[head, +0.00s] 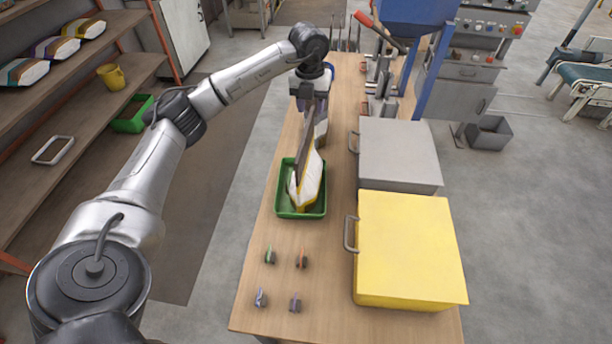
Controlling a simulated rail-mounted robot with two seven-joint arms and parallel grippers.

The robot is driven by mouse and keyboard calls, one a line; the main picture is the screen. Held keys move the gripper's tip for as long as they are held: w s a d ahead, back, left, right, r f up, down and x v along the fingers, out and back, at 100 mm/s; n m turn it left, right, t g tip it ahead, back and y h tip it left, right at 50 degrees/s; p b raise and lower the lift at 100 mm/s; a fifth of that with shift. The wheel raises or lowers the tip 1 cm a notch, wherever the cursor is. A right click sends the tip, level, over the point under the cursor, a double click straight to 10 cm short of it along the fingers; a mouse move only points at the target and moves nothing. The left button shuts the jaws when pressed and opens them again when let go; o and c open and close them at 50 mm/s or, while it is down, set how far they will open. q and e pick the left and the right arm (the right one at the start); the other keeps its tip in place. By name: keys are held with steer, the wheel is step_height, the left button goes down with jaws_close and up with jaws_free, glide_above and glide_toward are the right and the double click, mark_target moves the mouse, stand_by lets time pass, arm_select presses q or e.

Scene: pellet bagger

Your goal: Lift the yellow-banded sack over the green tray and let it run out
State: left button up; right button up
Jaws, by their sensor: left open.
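The white sack with a yellow band (309,180) stands on end, slightly tilted, at the green tray (285,213) on the wooden bench. Its lower end shows within the tray's outline; I cannot tell whether it touches the tray floor. My left gripper (312,112) reaches in from above and behind, at the sack's upper end, with its jaws open. The fingers overlap the sack's top in the picture, so contact is unclear. The sack's mouth and any contents in the tray are hidden. My right gripper is out of view.
A yellow box (410,250) and a grey box (400,155), both with handles, stand right of the tray. Several small clips (295,302) lie on the near bench. A blue hopper frame (432,70) stands at the back right. Shelves with sacks (55,48) are at left.

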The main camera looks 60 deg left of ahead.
arm_select(q)
glide_above(306, 137)
steer(key=f, duration=0.7)
steer(key=shift+s+d, duration=0.2)
steer(key=shift+d, duration=0.2)
steer(key=shift+w+a+f+b, duration=0.1)
steer(key=shift+a+f+b, duration=0.1)
steer(key=shift+f, duration=1.45)
steer(key=shift+a+f+b, duration=0.15)
steer(key=shift+f, duration=1.45)
steer(key=shift+c, duration=0.3)
jaws_close()
steer(key=shift+r, duration=0.1)
